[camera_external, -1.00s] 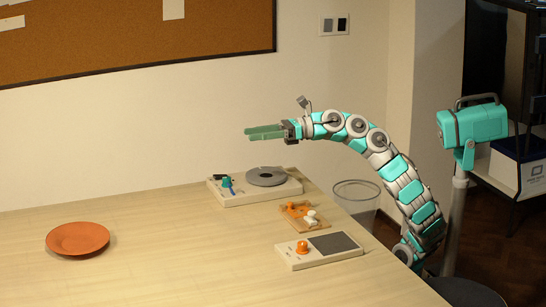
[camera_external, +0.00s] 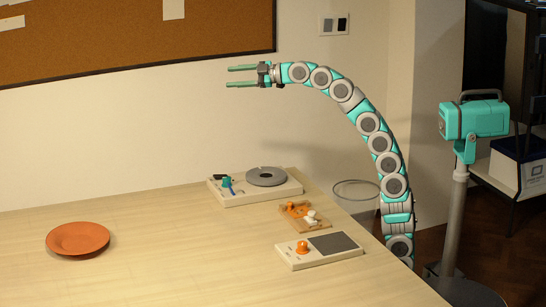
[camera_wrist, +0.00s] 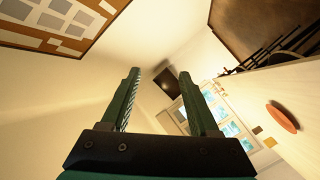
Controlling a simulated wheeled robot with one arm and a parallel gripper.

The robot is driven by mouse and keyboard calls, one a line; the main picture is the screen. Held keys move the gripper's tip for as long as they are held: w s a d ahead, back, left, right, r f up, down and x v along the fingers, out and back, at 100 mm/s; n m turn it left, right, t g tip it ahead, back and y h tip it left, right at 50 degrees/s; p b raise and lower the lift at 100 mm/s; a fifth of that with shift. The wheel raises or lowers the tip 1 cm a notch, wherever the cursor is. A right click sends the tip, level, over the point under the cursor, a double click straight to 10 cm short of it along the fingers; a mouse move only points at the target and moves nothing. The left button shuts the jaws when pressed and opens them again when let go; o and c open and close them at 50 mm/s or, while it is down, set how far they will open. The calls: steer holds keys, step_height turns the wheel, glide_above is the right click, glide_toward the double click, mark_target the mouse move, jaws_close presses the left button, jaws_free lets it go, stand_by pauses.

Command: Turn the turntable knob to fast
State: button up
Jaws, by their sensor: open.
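The turntable (camera_external: 254,186) is a cream box with a grey round platter (camera_external: 266,177) at the back right of the table. A teal knob (camera_external: 227,182) stands on its left part, with a dark blue piece beside it; its setting is too small to read. My gripper (camera_external: 228,77) is open and empty, high above the turntable and apart from it, with its fingers pointing left. In the wrist view my green fingers (camera_wrist: 165,98) are spread with nothing between them. The turntable cannot be made out in the wrist view.
A wooden board (camera_external: 302,217) with orange and white parts lies in front of the turntable. Nearer is a cream box with an orange knob (camera_external: 302,247) and a dark pad. An orange plate (camera_external: 77,239) lies at left. The table's middle is clear. A bin (camera_external: 357,192) stands beyond the right edge.

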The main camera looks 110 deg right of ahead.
steer(key=w+a+f+n+y, duration=0.2)
steer(key=w+a+f+y, duration=0.4)
steer(key=f, duration=0.4)
steer(key=a+f+n+g+y, duration=0.2)
steer(key=a+f+y, duration=0.1)
steer(key=a+y, duration=0.1)
steer(key=w+a+f+n+g+y, duration=0.1)
steer(key=a+f+n+y, duration=0.1)
steer(key=a+y, duration=0.3)
steer(key=a+f+n+g+y+p, duration=0.1)
steer(key=a+f+n+g+y, duration=0.1)
steer(key=a+f+y, duration=0.2)
steer(key=shift+w+a+f+n+g+y, duration=0.1)
steer(key=shift+w+a+n+g+y, duration=0.1)
steer(key=shift+a, duration=0.3)
steer(key=shift+w+a+n+g+y, duration=0.1)
steer(key=shift+w+a, duration=0.1)
steer(key=shift+a, duration=0.25)
steer(key=shift+x, duration=3.85)
steer(key=shift+f, duration=0.1)
jaws_close()
